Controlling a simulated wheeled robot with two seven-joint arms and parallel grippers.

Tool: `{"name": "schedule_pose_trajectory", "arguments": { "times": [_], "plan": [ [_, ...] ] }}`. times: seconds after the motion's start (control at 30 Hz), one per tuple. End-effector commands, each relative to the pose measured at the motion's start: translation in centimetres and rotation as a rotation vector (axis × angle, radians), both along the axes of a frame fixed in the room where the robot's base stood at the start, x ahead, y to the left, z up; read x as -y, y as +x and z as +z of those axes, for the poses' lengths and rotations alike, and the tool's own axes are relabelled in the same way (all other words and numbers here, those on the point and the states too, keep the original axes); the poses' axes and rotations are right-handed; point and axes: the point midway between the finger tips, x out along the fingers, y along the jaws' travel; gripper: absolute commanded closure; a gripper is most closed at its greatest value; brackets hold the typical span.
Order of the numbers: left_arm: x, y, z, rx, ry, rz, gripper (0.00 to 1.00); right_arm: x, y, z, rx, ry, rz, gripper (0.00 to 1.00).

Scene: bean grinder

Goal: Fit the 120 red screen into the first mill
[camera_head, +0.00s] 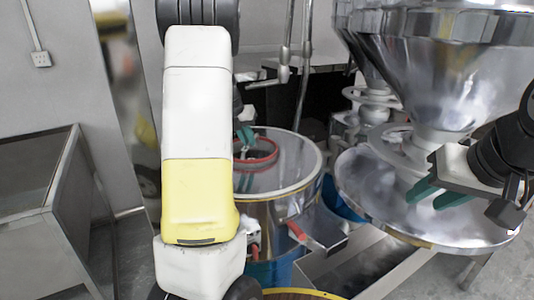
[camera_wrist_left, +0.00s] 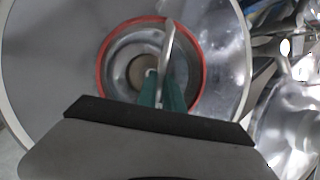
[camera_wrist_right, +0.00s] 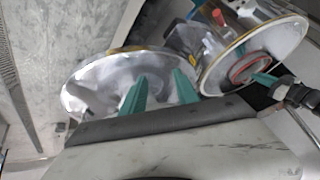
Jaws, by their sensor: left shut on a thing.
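The red-rimmed screen (camera_head: 268,158) is at the round metal top (camera_head: 300,178) of a drum-shaped machine. In the left wrist view the red ring (camera_wrist_left: 102,62) surrounds a round opening, with a thin metal piece (camera_wrist_left: 169,42) crossing it edge-on. My left gripper (camera_head: 244,137) is shut at the ring, its teal fingers (camera_wrist_left: 163,92) together on this thin piece. I cannot tell whether the ring rests on the top or hangs just above it. My right gripper (camera_head: 437,194) is open and empty over a wide metal dish (camera_head: 370,195); its fingers are apart in the right wrist view (camera_wrist_right: 160,88).
A large shiny hopper (camera_head: 435,85) stands above the dish at right. A red-handled lever and plate (camera_head: 318,237) stick out at the drum's front. A metal bin (camera_head: 45,220) stands at the far left. My left arm hides part of the drum.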

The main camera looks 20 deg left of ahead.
Motion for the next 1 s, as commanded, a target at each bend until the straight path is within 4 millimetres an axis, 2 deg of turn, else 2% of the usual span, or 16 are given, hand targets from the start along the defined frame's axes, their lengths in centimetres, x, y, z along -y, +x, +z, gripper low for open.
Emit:
{"name": "schedule_pose_trajectory", "arguments": {
  "times": [0.33, 0.77, 0.8, 0.87, 0.9, 1.0],
  "plan": [
    [0.0, 0.0, -4.8, -0.001, -0.001, -0.001, 1.00, 0.0, 0.0, 0.0, 0.000, 0.000, 0.000, 0.64],
    [0.1, 0.1, -5.5, 0.002, 0.001, -0.004, 1.00, 0.0, 0.0, 0.0, 0.000, 0.000, 0.000, 0.64],
    [0.1, 0.0, -5.6, 0.001, 0.001, -0.004, 0.83, 0.0, 0.0, 0.0, 0.000, 0.000, 0.000, 0.64],
    [0.1, 0.0, -5.6, 0.001, 0.001, -0.004, 0.71, 0.0, 0.0, 0.0, 0.000, 0.000, 0.000, 0.64],
    [0.1, 0.0, -5.6, 0.001, 0.001, -0.004, 0.67, 0.0, 0.0, 0.0, 0.000, 0.000, 0.000, 0.64],
    [0.1, 0.0, -5.6, 0.001, 0.001, -0.004, 0.67, 0.0, 0.0, 0.0, 0.000, 0.000, 0.000, 0.64]
  ]
}}
